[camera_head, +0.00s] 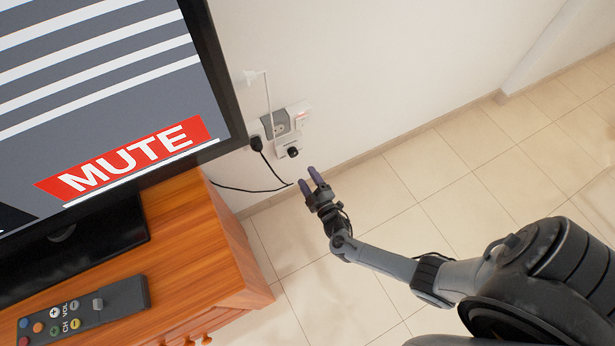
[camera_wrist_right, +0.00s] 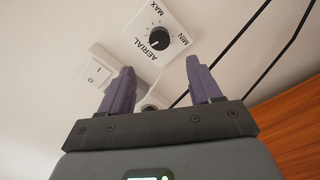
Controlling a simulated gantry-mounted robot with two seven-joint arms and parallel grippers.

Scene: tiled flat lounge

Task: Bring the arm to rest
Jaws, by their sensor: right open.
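My right gripper (camera_head: 309,178) is raised in front of the wall, just below and to the right of the wall sockets in the head view. In the right wrist view its two purple fingers (camera_wrist_right: 160,85) stand apart with nothing held between them. Beyond the fingers is a white aerial plate with a black knob (camera_wrist_right: 159,43), marked MIN and MAX. The same knob (camera_head: 293,152) shows small in the head view. I cannot tell how far the fingertips are from the plate. My left gripper is not in view.
A wall socket (camera_head: 275,124) with a black plug and cables is beside a white switch (camera_wrist_right: 95,72). A television (camera_head: 100,90) showing MUTE stands on a wooden cabinet (camera_head: 205,250) with a remote (camera_head: 85,310). The tiled floor (camera_head: 450,190) to the right is clear.

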